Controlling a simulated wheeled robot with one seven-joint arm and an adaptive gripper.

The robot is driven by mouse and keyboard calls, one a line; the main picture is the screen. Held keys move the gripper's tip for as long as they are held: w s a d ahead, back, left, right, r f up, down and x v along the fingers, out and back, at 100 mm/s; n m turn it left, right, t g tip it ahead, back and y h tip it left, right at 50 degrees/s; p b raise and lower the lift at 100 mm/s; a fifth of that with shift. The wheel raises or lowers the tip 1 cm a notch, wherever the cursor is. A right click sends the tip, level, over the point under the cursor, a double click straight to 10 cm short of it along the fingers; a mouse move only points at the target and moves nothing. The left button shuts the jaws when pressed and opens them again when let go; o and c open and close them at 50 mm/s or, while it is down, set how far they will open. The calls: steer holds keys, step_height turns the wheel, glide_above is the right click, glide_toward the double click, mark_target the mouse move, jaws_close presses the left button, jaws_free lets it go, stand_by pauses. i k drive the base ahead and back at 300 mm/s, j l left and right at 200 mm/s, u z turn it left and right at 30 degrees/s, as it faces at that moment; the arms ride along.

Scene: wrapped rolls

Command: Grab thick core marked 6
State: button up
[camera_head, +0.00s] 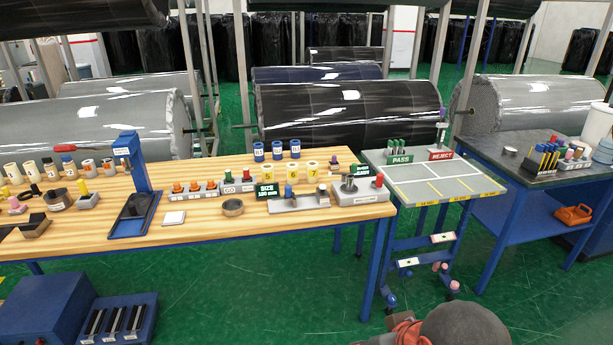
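A row of three short, thick cores with yellow faces stands on the wooden bench. The left one (267,175) seems to read 5, the middle one (295,171) seems to read 6, and the right one (313,170) seems to read 7. The digits are small. They stand upright with small gaps, behind the green size sign (267,191). No gripper fingers show. A dark rounded part at the bottom edge looks like my arm.
Three blue cores (277,151) stand behind the row. A grey block with knobs (360,190) is to the right, and a steel fixture (298,203) in front. The pass/reject table (440,186) stands right of the wooden bench (210,232). Green floor (270,290) is open in front.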

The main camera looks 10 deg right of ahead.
mark_target(292, 167)
steer(key=i+l+u, duration=0.1)
steer(key=i+u, duration=0.2)
steer(key=u, duration=0.15)
steer(key=i+l+u, duration=0.2)
steer(key=u, duration=0.3)
steer(key=i+l, duration=0.4)
steer(key=i+l+u, duration=0.15)
steer(key=i+l, duration=0.25)
steer(key=l, duration=0.15)
steer(key=i+l, duration=0.4)
steer(key=i+l+u, duration=0.15)
steer(key=i+l, duration=0.2)
steer(key=l, duration=0.3)
